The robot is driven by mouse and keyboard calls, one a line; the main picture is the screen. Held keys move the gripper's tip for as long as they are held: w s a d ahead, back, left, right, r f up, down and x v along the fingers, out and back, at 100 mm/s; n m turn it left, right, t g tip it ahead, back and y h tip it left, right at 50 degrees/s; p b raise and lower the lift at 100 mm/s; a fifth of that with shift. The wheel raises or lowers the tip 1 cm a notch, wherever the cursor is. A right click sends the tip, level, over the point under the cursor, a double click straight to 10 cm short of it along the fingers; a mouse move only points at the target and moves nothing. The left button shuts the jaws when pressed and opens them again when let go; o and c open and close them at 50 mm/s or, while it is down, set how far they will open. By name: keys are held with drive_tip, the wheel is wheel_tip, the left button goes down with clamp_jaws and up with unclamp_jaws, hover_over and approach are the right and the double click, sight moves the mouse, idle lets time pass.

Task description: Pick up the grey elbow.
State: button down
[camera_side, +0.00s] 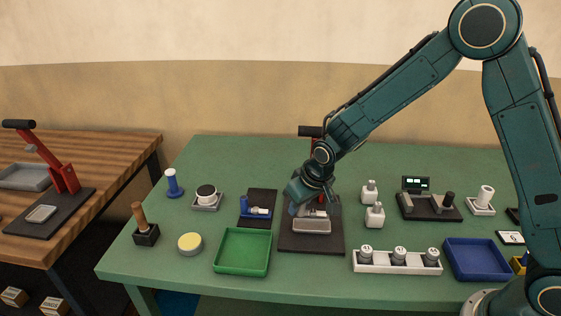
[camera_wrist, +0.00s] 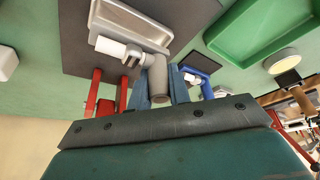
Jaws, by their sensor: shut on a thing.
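The grey elbow (camera_wrist: 157,78) is between the two blue-grey fingers of my gripper (camera_wrist: 160,88) in the wrist view. The gripper is shut on its thick grey end. A white end of the elbow points left, close to a light grey tray-shaped block (camera_wrist: 120,22). In the side view my gripper (camera_side: 307,208) is low over the dark base plate (camera_side: 312,246) that carries this block, and the elbow is mostly hidden there. I cannot tell whether the elbow touches the plate or block.
A red lever press (camera_wrist: 105,95) stands close beside the gripper. A green tray (camera_side: 242,271) and a blue fitting (camera_side: 257,211) on a dark plate are to the left. White bottles (camera_side: 375,215), a white rack (camera_side: 398,268) and a blue tray (camera_side: 477,276) are to the right.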

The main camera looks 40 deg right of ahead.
wheel_tip(320, 180, up, 15)
idle(0.4)
idle(0.6)
